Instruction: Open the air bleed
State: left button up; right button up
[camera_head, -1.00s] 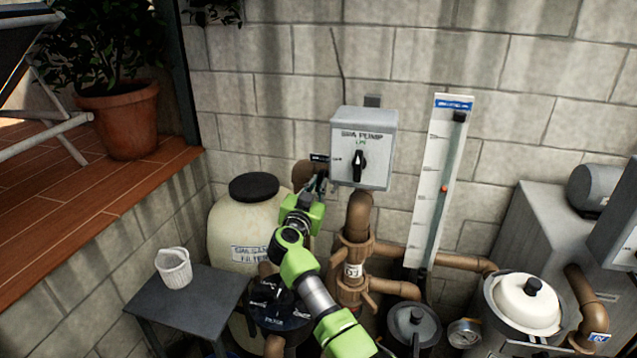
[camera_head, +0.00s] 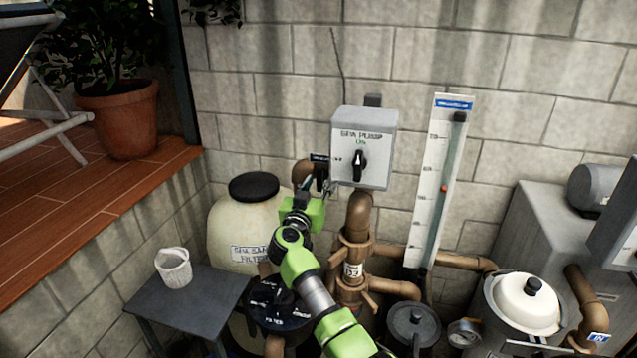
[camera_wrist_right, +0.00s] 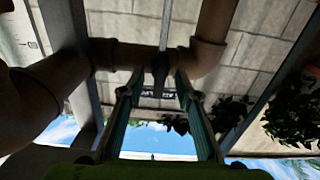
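The air bleed (camera_head: 321,172) appears as a small dark fitting on the brown pipe, left of the grey spa pump box and under a small black label (camera_head: 319,157). My right gripper (camera_head: 318,187) is at this fitting, and its fingers partly cover it. In the right wrist view, a dark lever-like piece (camera_wrist_right: 160,68) hangs from the pipe between the two fingertips of my right gripper (camera_wrist_right: 159,78). Gaps show on both sides of it, so the gripper looks open around it. My left gripper is not in view.
The spa pump switch box (camera_head: 364,150) is close on the right. The sand filter tank (camera_head: 232,218) stands left of my arm. The brown valve pipe (camera_head: 354,262) is right of the arm. A grey table (camera_head: 190,303) holds a white basket (camera_head: 173,267).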

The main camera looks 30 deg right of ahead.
jog(key=v, duration=0.7)
dwell(0.3)
